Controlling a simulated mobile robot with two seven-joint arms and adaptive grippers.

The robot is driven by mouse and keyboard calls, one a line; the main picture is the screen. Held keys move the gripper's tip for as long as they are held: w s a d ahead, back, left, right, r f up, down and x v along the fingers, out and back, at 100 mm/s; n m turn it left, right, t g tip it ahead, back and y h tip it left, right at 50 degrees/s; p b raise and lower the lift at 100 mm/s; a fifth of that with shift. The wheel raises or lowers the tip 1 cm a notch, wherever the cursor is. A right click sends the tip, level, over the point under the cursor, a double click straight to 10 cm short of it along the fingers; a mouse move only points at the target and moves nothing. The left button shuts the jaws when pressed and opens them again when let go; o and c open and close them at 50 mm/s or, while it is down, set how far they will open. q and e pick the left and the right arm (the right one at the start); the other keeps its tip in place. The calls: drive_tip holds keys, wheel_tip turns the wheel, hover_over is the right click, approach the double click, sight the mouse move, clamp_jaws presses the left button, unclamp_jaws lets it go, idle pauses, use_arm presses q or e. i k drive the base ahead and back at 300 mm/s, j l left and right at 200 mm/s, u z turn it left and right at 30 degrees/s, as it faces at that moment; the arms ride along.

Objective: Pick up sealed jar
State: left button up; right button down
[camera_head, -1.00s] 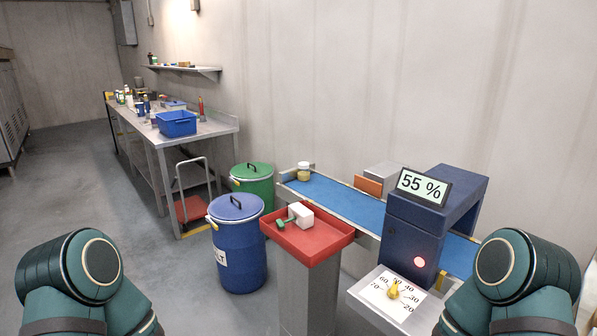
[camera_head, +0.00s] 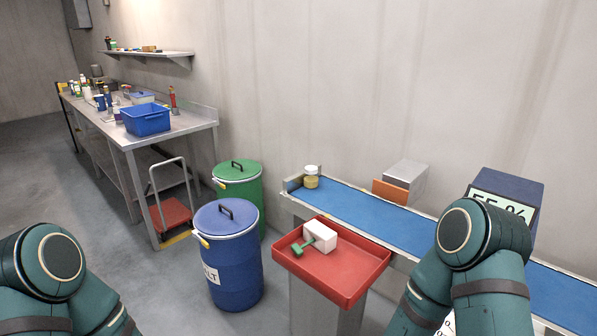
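A small jar (camera_head: 311,177) with a pale lid and yellowish contents stands upright at the left end of the blue conveyor belt (camera_head: 375,211). Whether it is sealed cannot be told at this size. My two arms show at the lower left and lower right, but neither gripper is in the picture. Nothing of mine touches the jar.
A red tray (camera_head: 345,297) on a pedestal holds a white block and a green-handled tool (camera_head: 303,246). Blue (camera_head: 232,270) and green (camera_head: 248,199) lidded drums stand left of the conveyor. An orange-faced grey box (camera_head: 408,178) sits behind the belt. A workbench (camera_head: 140,136) stands farther left.

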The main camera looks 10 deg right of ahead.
sight(311, 178)
drive_tip(key=i+j, duration=1.55)
drive_tip(key=i, duration=0.2)
drive_tip(key=i+j+z, duration=0.2)
drive_tip(key=i+j, duration=0.15)
drive_tip(key=i+j+z, duration=0.2)
drive_tip(key=j, duration=0.25)
drive_tip(key=i+z, duration=0.1)
drive_tip(key=z, duration=1.45)
